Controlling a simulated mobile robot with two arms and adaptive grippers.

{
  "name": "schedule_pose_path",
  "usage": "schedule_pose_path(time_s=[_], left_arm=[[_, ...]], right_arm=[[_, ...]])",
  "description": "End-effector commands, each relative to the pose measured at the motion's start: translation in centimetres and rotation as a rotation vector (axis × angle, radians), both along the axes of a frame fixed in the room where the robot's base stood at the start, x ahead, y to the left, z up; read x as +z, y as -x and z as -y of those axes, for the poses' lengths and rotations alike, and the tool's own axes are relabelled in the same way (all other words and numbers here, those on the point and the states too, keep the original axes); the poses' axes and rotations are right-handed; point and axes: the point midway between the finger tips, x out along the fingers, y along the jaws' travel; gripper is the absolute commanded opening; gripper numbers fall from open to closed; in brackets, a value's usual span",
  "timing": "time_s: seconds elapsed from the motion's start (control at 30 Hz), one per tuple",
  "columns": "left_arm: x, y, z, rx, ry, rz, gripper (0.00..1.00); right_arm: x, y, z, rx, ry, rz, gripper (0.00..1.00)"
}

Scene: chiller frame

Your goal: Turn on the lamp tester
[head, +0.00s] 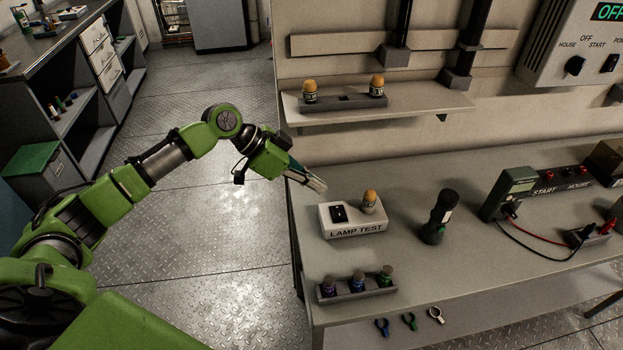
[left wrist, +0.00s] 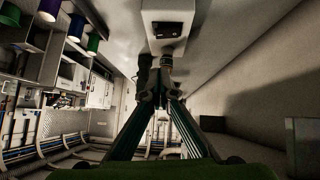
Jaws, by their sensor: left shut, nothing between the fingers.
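The lamp tester (head: 352,230) is a white box marked LAMP TEST on the bench. A black rocker switch (head: 338,213) sits on its top left, and an amber-capped lamp (head: 369,200) stands on its right. My left gripper (head: 318,186) is shut and empty, just behind and to the left of the tester, apart from the switch. In the left wrist view, the fingertips (left wrist: 167,62) point toward the tester (left wrist: 162,8) and its switch (left wrist: 168,30), with a small gap. My right gripper is in neither view.
A rack with several coloured lamps (head: 355,291) lies in front of the tester. A black flashlight (head: 438,216) stands to its right, and a green meter (head: 512,190) with cables is farther right. A shelf (head: 420,101) with two amber lamps hangs behind.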

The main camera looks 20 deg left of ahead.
Motion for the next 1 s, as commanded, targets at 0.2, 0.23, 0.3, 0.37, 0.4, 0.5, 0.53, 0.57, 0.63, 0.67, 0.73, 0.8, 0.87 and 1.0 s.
schedule_pose_path(time_s=[0.2,0.23,0.3,0.37,0.4,0.5,0.53,0.57,0.63,0.67,0.73,0.8,0.87,1.0], left_arm=[[-3.0,-1.6,3.2,-0.001,0.003,-0.002,0.0],[-3.4,-1.8,3.7,-0.001,0.003,-0.002,0.0],[-4.5,-1.9,4.1,0.0,0.0,-0.003,0.0],[-5.6,-1.7,4.0,0.0,-0.001,-0.005,0.0],[-6.2,-1.7,4.0,0.0,-0.001,-0.003,0.0],[-7.3,-1.6,4.1,0.001,0.0,-0.002,0.0],[-7.5,-1.6,4.1,0.001,0.0,-0.001,0.0],[-7.7,-1.6,4.2,-0.001,0.0,-0.001,0.0],[-8.1,-1.5,4.2,-0.001,0.0,-0.001,0.0],[-8.2,-1.5,4.2,0.0,-0.001,-0.001,0.0],[-8.3,-1.5,4.2,-0.001,-0.001,0.0,0.0],[-8.3,-1.5,4.2,-0.001,0.0,0.001,0.0],[-8.3,-1.5,4.2,-0.001,0.0,0.001,0.0],[-8.4,-1.5,4.2,-0.001,0.0,0.001,0.0]], right_arm=[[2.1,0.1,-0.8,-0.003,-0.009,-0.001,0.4],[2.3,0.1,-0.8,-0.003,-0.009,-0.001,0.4],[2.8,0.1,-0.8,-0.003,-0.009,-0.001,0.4],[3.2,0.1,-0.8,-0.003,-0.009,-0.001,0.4],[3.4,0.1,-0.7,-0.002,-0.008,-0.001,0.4],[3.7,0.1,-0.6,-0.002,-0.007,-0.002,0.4],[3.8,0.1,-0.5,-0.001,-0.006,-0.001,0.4],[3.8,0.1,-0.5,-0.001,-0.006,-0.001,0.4],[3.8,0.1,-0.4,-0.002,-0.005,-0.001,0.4],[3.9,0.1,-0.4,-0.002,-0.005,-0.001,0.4],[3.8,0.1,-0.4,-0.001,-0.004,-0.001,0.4],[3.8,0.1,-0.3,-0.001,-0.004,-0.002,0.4],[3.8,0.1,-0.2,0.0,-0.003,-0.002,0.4],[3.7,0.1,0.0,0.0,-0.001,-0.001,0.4]])
